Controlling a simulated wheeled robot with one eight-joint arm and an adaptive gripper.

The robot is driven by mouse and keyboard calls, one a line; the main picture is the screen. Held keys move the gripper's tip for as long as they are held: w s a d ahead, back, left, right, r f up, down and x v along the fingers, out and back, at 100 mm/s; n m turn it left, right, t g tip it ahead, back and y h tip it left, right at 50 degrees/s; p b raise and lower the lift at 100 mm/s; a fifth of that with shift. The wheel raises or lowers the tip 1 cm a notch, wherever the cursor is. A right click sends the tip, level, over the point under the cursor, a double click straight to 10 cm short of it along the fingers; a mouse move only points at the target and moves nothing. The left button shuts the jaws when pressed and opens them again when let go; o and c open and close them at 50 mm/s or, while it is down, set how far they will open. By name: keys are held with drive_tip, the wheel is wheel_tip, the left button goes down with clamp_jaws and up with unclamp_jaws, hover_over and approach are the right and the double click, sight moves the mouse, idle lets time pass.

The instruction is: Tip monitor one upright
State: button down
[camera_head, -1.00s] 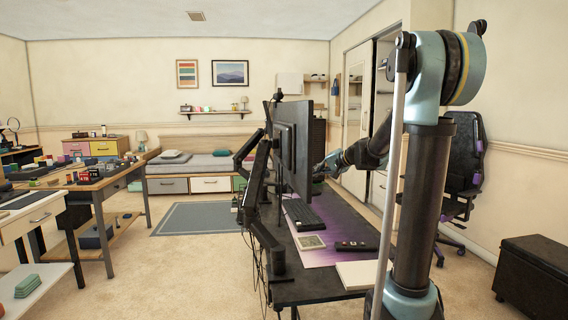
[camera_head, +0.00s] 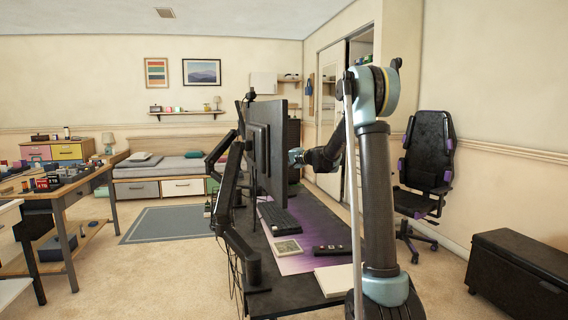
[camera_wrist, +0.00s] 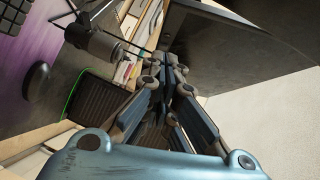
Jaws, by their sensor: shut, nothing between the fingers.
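The black monitors stand over the desk on dark arms and are seen from behind and nearly edge-on in the head view; the nearer one (camera_head: 278,150) hides most of the other. I cannot tell which is monitor one. In the wrist view a dark monitor panel (camera_wrist: 235,48) slants across the upper right. My gripper (camera_wrist: 168,68) is shut and empty, with its fingertips close to the panel's lower left edge; I cannot tell whether they touch it. In the head view my gripper (camera_head: 296,157) shows partly, beyond the nearer monitor's right edge.
The desk has a purple mat (camera_head: 315,237), a keyboard (camera_head: 278,218), a black remote-like object (camera_head: 331,249) and a white pad (camera_head: 333,279). In the wrist view, a mouse (camera_wrist: 37,80) and a dark cylinder on a thin arm (camera_wrist: 93,40) are left. A chair (camera_head: 428,165) stands right.

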drive_tip(key=w+a+f, duration=0.2)
drive_tip(key=w+a, duration=0.1)
drive_tip(key=a, duration=0.5)
